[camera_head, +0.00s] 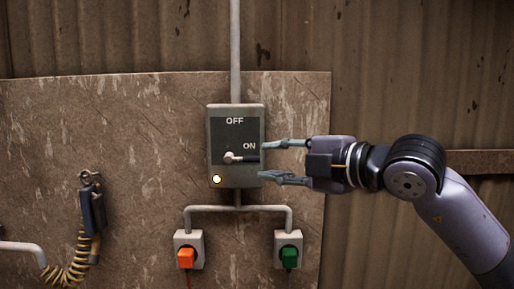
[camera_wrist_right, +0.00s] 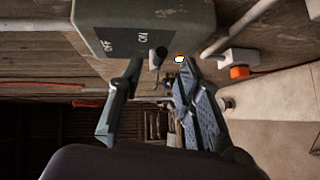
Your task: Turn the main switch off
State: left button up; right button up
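The main switch box (camera_head: 237,171) is grey with a dark plate marked OFF at the top and ON at the right. A lamp on the box (camera_head: 216,179) is lit. My right gripper (camera_head: 273,162) is open at the box's right edge, one finger above the lever's height and one below. In the right wrist view the box (camera_wrist_right: 150,22) is ahead, with the dark lever end (camera_wrist_right: 157,57) between the open fingers, apart from them. My left gripper is not in view.
Below the box are an orange push button (camera_head: 186,258) and a green one (camera_head: 289,257), fed by grey conduits. A handset with a coiled cable (camera_head: 93,208) hangs at the left. The board (camera_head: 130,120) around the box is otherwise clear.

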aim_at(256, 160)
jog(key=p+x, duration=0.1)
jog(key=x, duration=0.4)
jog(key=shift+p, duration=0.3)
jog(key=shift+d, duration=0.1)
grip_shut()
